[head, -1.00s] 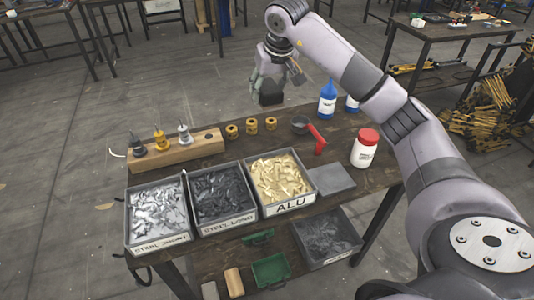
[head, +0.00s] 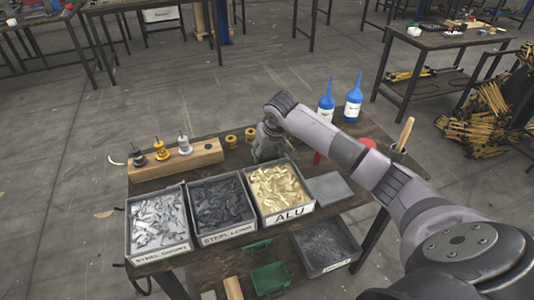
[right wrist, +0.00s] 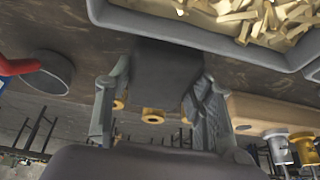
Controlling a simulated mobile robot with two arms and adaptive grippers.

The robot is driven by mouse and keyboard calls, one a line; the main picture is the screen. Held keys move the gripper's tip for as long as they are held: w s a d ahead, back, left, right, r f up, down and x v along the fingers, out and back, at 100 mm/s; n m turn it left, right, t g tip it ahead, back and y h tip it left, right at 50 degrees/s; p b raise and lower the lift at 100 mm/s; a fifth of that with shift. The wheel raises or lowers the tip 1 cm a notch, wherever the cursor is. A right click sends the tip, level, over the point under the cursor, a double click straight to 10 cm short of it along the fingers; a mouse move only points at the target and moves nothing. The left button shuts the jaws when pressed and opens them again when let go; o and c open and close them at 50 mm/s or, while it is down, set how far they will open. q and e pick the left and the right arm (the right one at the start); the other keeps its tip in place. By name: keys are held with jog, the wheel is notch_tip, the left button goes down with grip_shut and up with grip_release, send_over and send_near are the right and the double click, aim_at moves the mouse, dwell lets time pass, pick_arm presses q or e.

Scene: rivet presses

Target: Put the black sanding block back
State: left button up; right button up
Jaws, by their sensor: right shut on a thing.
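The black sanding block (right wrist: 160,65) shows in the right wrist view as a dark block between the two fingers, close to the tabletop. My right gripper (right wrist: 158,95) is shut on it. In the head view, my right gripper (head: 268,148) points down at the table, just behind the ALU bin (head: 292,214); the block is hidden there. Whether the block touches the tabletop I cannot tell. My left gripper is not in view.
The steel long bin (head: 226,232) and steel short bin (head: 163,251) stand left of the ALU bin. A wooden rack (head: 205,153) with rivet tools and several brass rings (right wrist: 153,116) are near the gripper. Two blue bottles (head: 353,98) stand behind my right arm.

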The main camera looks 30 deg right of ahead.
jog(key=shift+f, duration=0.85)
jog(key=o, duration=1.2)
jog(key=shift+f, duration=0.1)
jog(key=shift+r, duration=0.2)
jog(key=b+v, duration=0.1)
jog(key=v, duration=1.1)
jog(key=shift+f, duration=0.1)
